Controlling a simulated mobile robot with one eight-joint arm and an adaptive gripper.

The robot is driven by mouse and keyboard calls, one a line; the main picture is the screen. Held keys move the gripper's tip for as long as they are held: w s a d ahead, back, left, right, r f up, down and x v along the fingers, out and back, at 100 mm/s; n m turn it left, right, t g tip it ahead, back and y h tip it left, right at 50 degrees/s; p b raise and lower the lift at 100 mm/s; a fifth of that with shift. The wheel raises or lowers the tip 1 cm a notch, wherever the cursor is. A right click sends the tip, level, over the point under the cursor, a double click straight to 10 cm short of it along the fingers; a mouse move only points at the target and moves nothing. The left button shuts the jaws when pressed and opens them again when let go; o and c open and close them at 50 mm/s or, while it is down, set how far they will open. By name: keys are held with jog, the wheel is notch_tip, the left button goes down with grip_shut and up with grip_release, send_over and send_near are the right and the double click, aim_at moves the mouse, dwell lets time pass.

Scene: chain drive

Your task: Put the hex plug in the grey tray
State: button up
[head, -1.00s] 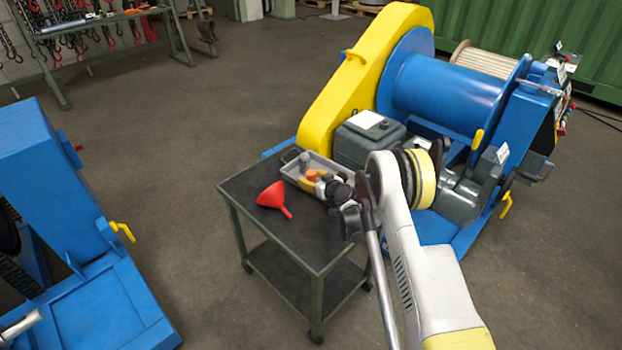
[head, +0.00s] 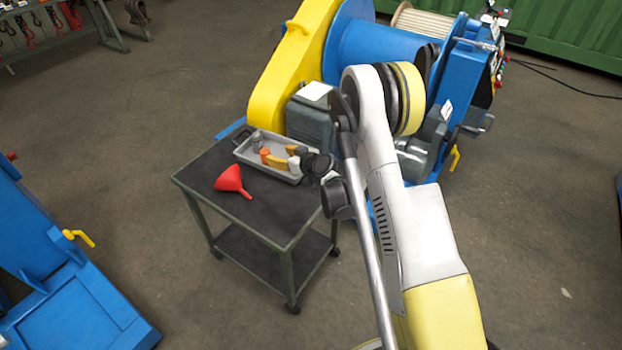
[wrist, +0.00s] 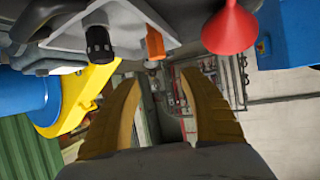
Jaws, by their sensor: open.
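The grey tray (head: 291,178) sits on the small dark table, and its light grey wall (wrist: 135,32) shows at the top of the wrist view. A dark grey, roughly cylindrical piece (head: 257,143) stands in the tray and may be the hex plug; in the wrist view it looks black (wrist: 98,45). An orange piece (head: 265,154) is beside it, also visible in the wrist view (wrist: 154,44). My gripper (head: 280,156) is low at the tray's right part. In the wrist view its yellow fingers (wrist: 158,88) are apart with nothing between them.
A red funnel (head: 231,181) lies on the table (head: 200,180) left of the tray. A dark grey box (head: 311,118) and the yellow guard (head: 290,65) of the blue winch stand close behind. The table's front half is mostly clear.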

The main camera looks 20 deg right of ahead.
jog(key=s+a+r+m+g+h, duration=0.1)
jog(key=s+r+g, duration=0.1)
jog(key=s+r, duration=0.7)
jog(key=s+a+r+g+h, duration=0.1)
jog(key=s+r, duration=0.4)
jog(key=r, duration=0.7)
jog(key=s+d+r+m+g+h, duration=0.1)
jog(key=s, duration=1.2)
jog(key=s+d+r+m+g+h, duration=0.1)
jog(key=s+d+m, duration=0.1)
jog(key=s, duration=1.1)
jog(key=shift+s+r+h, duration=0.2)
jog(key=shift+s+h, duration=0.1)
jog(key=shift+h, duration=0.1)
